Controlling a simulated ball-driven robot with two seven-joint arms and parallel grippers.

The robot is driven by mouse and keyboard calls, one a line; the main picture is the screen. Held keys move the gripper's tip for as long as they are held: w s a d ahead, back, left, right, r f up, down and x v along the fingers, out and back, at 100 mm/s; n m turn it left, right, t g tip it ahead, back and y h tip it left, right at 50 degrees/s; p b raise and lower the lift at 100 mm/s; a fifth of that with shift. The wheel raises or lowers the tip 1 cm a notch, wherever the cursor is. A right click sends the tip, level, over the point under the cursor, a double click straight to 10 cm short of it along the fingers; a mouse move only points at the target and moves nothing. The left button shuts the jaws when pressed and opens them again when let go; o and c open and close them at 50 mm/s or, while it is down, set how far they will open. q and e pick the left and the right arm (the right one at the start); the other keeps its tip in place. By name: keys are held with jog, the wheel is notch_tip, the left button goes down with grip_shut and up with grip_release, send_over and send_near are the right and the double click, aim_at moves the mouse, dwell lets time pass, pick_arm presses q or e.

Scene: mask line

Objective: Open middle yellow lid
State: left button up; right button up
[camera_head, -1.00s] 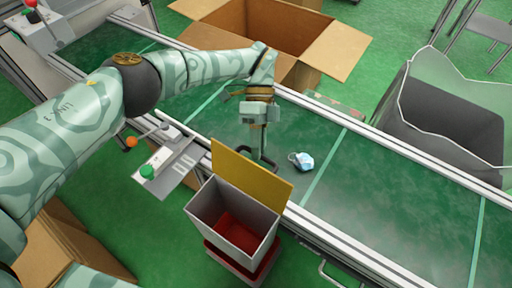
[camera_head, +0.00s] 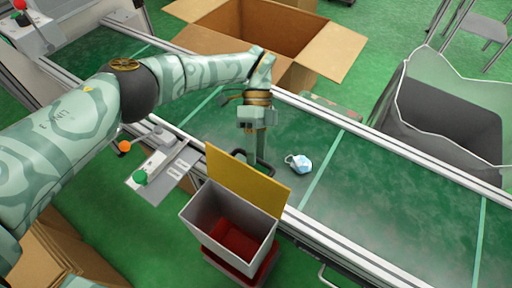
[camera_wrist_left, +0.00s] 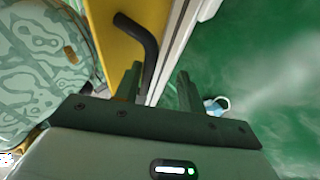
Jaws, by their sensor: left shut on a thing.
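The yellow lid (camera_head: 247,180) stands raised, tilted up along the far edge of a grey bin (camera_head: 225,225) with a red inside. Its black handle (camera_head: 266,167) is on the side towards the conveyor. My left gripper (camera_head: 260,150) is behind the lid, over the conveyor's near edge, shut on the handle. In the left wrist view the handle (camera_wrist_left: 146,38) runs down from the yellow lid (camera_wrist_left: 110,35) to between the fingers of my left gripper (camera_wrist_left: 158,75). The exact contact is partly hidden. My right gripper is not in view.
A green conveyor (camera_head: 400,205) with metal rails runs behind the bin. A pale blue and white mask (camera_head: 299,163) lies on it, right of my gripper. A button panel (camera_head: 160,170) is left of the bin. A cardboard box (camera_head: 270,35) and a lined grey bin (camera_head: 440,120) stand beyond.

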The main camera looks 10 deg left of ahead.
pick_arm(q)
jog(key=shift+w+r, duration=0.1)
jog(key=shift+r, duration=0.1)
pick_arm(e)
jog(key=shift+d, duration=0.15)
